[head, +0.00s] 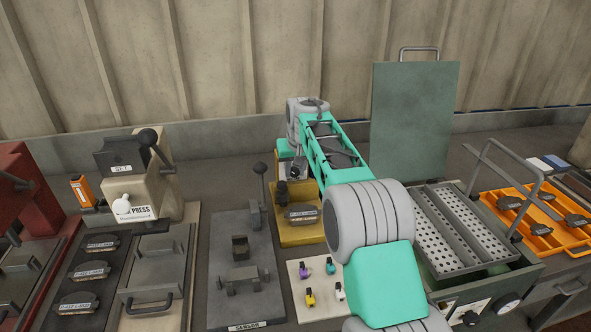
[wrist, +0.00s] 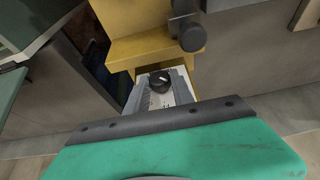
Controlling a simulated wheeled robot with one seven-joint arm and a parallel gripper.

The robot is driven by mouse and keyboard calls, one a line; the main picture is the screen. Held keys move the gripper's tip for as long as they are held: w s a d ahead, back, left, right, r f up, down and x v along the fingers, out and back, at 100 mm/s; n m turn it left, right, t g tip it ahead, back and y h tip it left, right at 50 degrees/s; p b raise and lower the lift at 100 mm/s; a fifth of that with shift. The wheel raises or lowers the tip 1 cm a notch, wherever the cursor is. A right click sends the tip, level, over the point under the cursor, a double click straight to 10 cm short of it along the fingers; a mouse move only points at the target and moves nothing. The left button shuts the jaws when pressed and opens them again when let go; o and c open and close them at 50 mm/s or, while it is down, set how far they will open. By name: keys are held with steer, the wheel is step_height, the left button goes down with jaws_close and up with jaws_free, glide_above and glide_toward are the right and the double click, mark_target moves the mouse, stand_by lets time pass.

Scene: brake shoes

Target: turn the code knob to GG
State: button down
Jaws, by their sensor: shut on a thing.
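The code knob (wrist: 160,81) is a small dark round knob with a light mark on it. It sits on a white plate (wrist: 160,99) on the yellow machine (wrist: 152,48) in the wrist view. My gripper (wrist: 161,84) is shut on the knob, one finger on each side. The letters around the knob are too small to read, so its setting cannot be told. In the head view the yellow machine (head: 283,236) stands behind my arm, which largely hides the gripper, and I cannot make out the knob.
A beige press (head: 133,190) and a grey sensor plate (head: 240,303) stand left of my arm. A white board (head: 318,268) with several coloured pieces lies in front. A green box with a raised lid (head: 415,118) and an orange tray (head: 540,244) are to the right.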

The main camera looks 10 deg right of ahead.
steer(key=shift+r, duration=0.1)
steer(key=y+p, duration=0.1)
steer(key=p, duration=0.1)
steer(key=y+p, duration=0.1)
steer(key=p, duration=0.1)
steer(key=shift+d+r+m+p, duration=0.3)
steer(key=shift+r+p, duration=0.05)
steer(key=shift+r, duration=0.05)
steer(key=y+p, duration=0.2)
steer(key=p, duration=0.2)
steer(key=shift+d+r, duration=0.1)
steer(key=shift+d, duration=0.05)
steer(key=y+p, duration=0.1)
steer(key=p, duration=0.1)
steer(key=y+p, duration=0.1)
steer(key=p, duration=0.2)
steer(key=shift+d+f+m, duration=0.1)
steer(key=shift+f+m, duration=0.25)
steer(key=shift+m, duration=0.05)
steer(key=shift+d+f+t+y+p, duration=0.1)
steer(key=shift+f+t+y+p, duration=0.25)
steer(key=shift+y+p, duration=0.8)
steer(key=c, duration=1.1)
jaws_free()
steer(key=shift+f, duration=0.1)
